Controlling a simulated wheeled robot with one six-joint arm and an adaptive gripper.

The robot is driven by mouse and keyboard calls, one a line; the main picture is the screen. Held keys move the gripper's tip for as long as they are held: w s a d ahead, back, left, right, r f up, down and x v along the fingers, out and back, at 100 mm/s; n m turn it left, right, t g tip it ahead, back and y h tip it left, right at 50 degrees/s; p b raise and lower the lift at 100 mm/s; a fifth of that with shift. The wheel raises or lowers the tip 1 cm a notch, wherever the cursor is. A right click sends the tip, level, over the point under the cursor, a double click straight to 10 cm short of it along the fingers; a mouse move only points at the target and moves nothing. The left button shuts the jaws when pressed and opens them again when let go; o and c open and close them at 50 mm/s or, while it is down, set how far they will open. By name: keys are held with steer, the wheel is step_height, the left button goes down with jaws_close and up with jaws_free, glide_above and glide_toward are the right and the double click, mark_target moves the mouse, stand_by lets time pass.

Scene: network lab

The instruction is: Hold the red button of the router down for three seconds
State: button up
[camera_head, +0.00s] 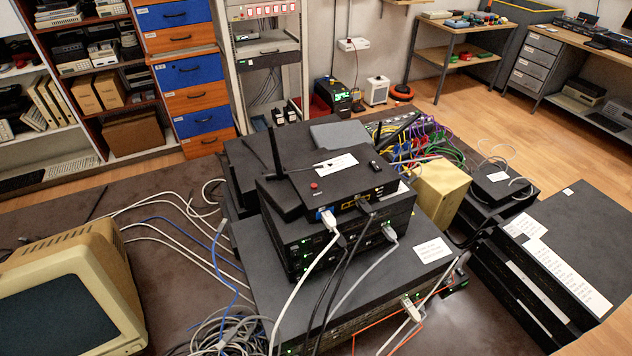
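The router (343,187) is a flat black box with upright antennas, on top of a stack of black network devices in the middle of the head view. Its red button (313,185) is a small red dot on the top face, near the left front corner. A white label lies behind the button on the same face. Nothing covers the button. Cables are plugged into the router's front face. My gripper does not show in this view.
The device stack (340,241) stands on a wide black chassis (265,272). An old beige monitor (72,290) is at the lower left. Loose cables (226,325) lie between them. A beige box (440,192) and more black devices (575,245) are at the right.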

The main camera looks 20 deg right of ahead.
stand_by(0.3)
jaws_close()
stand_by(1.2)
